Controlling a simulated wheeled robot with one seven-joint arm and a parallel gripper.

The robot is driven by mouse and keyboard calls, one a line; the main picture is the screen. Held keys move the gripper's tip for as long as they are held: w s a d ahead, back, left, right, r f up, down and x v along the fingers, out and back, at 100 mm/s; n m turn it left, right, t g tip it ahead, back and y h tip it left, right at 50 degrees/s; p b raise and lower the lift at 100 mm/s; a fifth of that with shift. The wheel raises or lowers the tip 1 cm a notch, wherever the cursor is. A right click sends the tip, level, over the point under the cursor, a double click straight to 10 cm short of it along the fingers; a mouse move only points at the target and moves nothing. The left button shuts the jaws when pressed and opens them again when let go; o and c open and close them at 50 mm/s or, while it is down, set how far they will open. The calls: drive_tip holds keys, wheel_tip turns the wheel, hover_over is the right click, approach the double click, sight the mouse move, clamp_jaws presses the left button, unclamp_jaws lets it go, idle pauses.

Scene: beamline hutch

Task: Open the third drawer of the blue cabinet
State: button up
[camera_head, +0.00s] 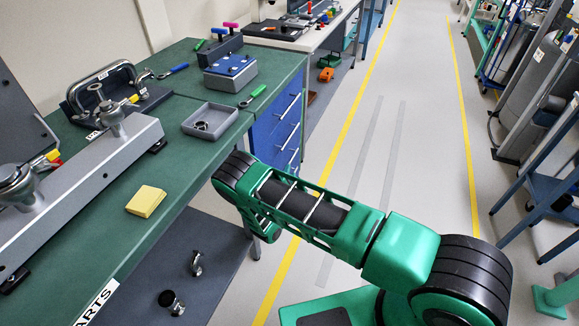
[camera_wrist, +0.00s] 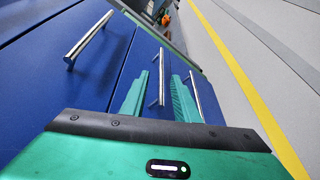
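The blue cabinet (camera_head: 268,126) stands under the green bench, its drawer fronts facing the aisle. In the wrist view its blue fronts (camera_wrist: 95,75) fill the left, with three bar handles visible. My gripper (camera_wrist: 158,98) is open, its two teal fingers pointing at the fronts. The middle visible handle (camera_wrist: 162,75) shows between the fingers. One handle (camera_wrist: 88,41) is to the left and another (camera_wrist: 196,96) is just right of the right finger. I cannot tell whether the fingers touch anything, or which number the middle handle's drawer has. No drawer looks pulled out. The head view hides my gripper behind my arm.
The green bench top (camera_head: 190,130) carries a grey tray (camera_head: 210,119), a yellow block (camera_head: 146,201) and tools. Fittings lie on the lower shelf (camera_head: 215,240). The aisle floor (camera_head: 400,110) is clear; a blue cart (camera_head: 545,190) stands at the right.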

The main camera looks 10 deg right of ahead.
drive_tip(key=shift+n+t+y, duration=0.3)
drive_tip(key=shift+n, duration=0.2)
drive_tip(key=x, duration=0.3)
drive_tip(key=f+x, duration=0.1)
drive_tip(key=x, duration=0.2)
drive_tip(key=a+f+x, duration=0.1)
drive_tip(key=x, duration=0.3)
